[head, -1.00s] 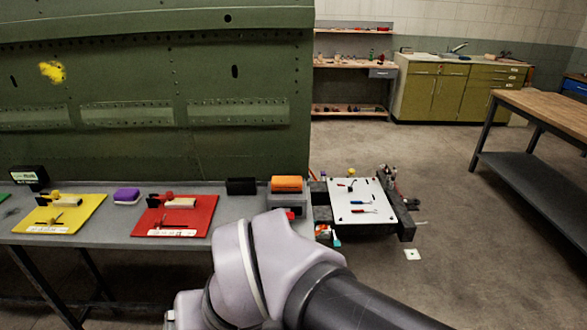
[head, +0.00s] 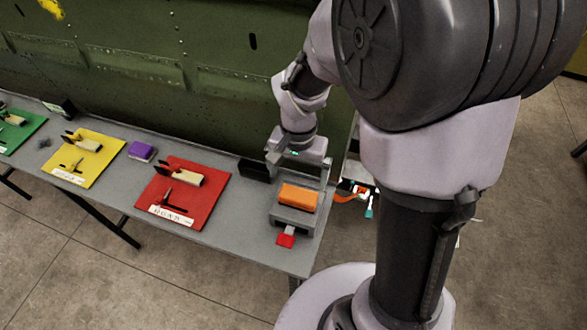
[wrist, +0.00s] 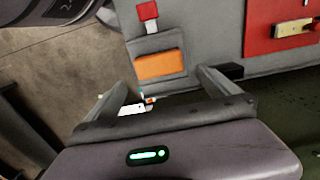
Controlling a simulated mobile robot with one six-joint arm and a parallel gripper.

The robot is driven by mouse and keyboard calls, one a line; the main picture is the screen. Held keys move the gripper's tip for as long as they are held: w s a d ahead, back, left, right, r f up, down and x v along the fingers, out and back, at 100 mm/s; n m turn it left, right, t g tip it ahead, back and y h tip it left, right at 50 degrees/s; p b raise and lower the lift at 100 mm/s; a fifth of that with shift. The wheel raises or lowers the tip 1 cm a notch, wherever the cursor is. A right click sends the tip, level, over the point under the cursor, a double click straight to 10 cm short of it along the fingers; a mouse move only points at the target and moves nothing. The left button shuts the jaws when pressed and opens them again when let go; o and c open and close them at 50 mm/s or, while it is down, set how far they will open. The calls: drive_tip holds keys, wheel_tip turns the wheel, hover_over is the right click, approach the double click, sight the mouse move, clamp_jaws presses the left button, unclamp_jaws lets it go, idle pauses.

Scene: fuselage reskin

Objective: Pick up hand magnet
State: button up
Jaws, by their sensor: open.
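My gripper (head: 299,172) is above the right end of the grey table, over a grey block with an orange block (head: 298,197) on top. In the wrist view my gripper (wrist: 162,78) is open and empty. The orange block (wrist: 161,64) lies just past the fingertips and between their lines, with no contact visible. No label shows which thing is the hand magnet; the orange block is one candidate. A black block (head: 255,170) lies left of my gripper. A red square piece (head: 286,240) sits in front of the grey block.
The grey table (head: 225,225) also bears a red board (head: 207,207), a purple block (head: 142,150) and a yellow board (head: 80,180), each board with tools on it. The green fuselage panel (head: 150,80) rises close behind.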

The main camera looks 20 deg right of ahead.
sight(299, 194)
wheel_tip(299, 194, down, 10)
drive_tip(key=b, duration=0.3)
drive_tip(key=shift+d, duration=0.15)
drive_tip(key=c, duration=1.4)
drive_tip(key=shift+r, duration=0.1)
wheel_tip(299, 194, up, 4)
drive_tip(key=shift+f+p, duration=0.1)
drive_tip(key=shift+p, duration=0.8)
drive_tip(key=s+a, duration=0.2)
drive_tip(key=s, duration=0.1)
drive_tip(key=s+a, duration=0.1)
drive_tip(key=s, duration=0.2)
drive_tip(key=s+a, duration=0.2)
drive_tip(key=s, duration=0.1)
drive_tip(key=shift+s+a+r, duration=0.3)
drive_tip(key=shift+s, duration=0.1)
drive_tip(key=shift+s+a+r+b, duration=0.1)
drive_tip(key=shift+s+a+b, duration=0.3)
drive_tip(key=shift+s+b, duration=0.5)
drive_tip(key=shift+s+a+r+b, duration=0.1)
drive_tip(key=shift+s+a+b, duration=0.3)
drive_tip(key=shift+b, duration=0.9)
drive_tip(key=shift+s+a+r+b, duration=0.1)
drive_tip(key=shift+s+a+b, duration=0.25)
drive_tip(key=shift+s+b, duration=0.6)
